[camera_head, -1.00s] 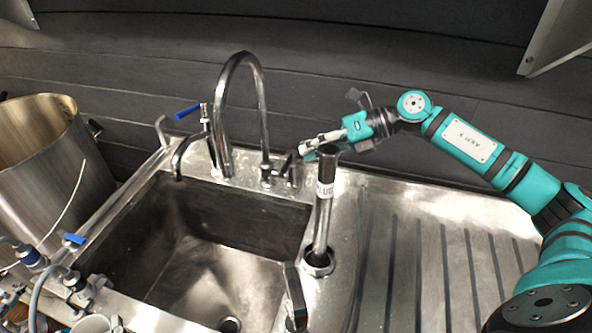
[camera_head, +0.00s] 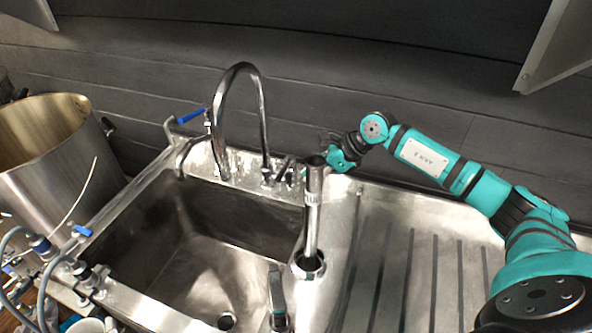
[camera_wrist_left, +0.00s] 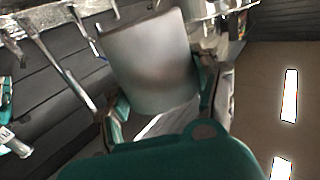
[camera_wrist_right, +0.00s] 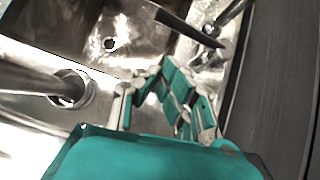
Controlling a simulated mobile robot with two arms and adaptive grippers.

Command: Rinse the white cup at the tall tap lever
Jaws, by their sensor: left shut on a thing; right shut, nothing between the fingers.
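A white cup, looking grey in the shade, fills the middle of the left wrist view (camera_wrist_left: 150,50). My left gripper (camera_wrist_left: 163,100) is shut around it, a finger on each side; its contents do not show. The tall curved tap (camera_head: 240,115) stands at the sink's back edge, with small levers (camera_head: 284,170) to the right of its base. My right gripper (camera_head: 338,159) is just right of these levers, partly behind an upright steel pipe. In the right wrist view its fingers (camera_wrist_right: 162,75) are shut and empty, close to a dark bar (camera_wrist_right: 185,25) and metal fittings.
The upright pipe (camera_head: 313,215) stands between sink and drainboard. The steel sink (camera_head: 190,255) is open with a drain hole. A large steel pot (camera_head: 50,160) and blue-handled valves with hoses (camera_head: 75,265) are at the left.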

